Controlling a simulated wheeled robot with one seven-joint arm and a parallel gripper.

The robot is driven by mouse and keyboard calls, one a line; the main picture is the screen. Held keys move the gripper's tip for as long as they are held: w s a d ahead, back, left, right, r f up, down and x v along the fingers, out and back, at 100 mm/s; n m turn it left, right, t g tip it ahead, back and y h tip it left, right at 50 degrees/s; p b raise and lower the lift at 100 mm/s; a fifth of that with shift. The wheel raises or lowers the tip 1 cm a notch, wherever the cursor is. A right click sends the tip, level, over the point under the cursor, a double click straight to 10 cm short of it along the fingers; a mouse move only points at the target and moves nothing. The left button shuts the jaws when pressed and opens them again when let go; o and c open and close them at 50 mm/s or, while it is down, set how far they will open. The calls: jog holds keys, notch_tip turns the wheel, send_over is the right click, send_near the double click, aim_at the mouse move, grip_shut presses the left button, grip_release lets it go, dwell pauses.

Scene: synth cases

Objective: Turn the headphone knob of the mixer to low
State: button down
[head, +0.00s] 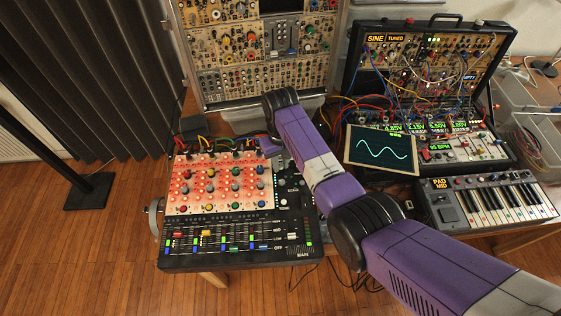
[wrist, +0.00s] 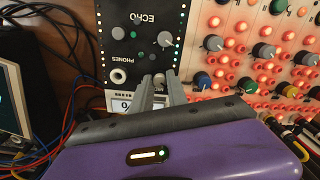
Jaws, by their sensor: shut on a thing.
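The mixer (head: 235,258) lies on the wooden table in the head view, with a glowing red panel of knobs and a black fader section. In the wrist view its black strip is printed PHONES and ECHO and appears upside down. My gripper (wrist: 159,81) comes down at the PHONES end of that strip, its two grey fingers closed around a small light knob (wrist: 159,77), the headphone knob. A round jack socket (wrist: 118,76) sits just left of it. The fingers hide most of the knob, and I cannot read its pointer. In the head view my arm hides the grip.
Other ECHO knobs (wrist: 165,39) stand close beyond the fingers. Several coloured knobs (wrist: 264,52) crowd the lit panel to the right. A screen with a sine wave (head: 381,149), a keyboard (head: 487,203) and patch cables surround the mixer.

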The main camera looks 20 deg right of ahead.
aim_at(280, 165)
jog(key=shift+n, duration=0.5)
jog(key=shift+w+r, duration=0.1)
jog(key=c, duration=1.3)
grip_release()
notch_tip(280, 165, up, 8)
jog(key=shift+f+b, duration=0.15)
jog(key=shift+b, duration=0.2)
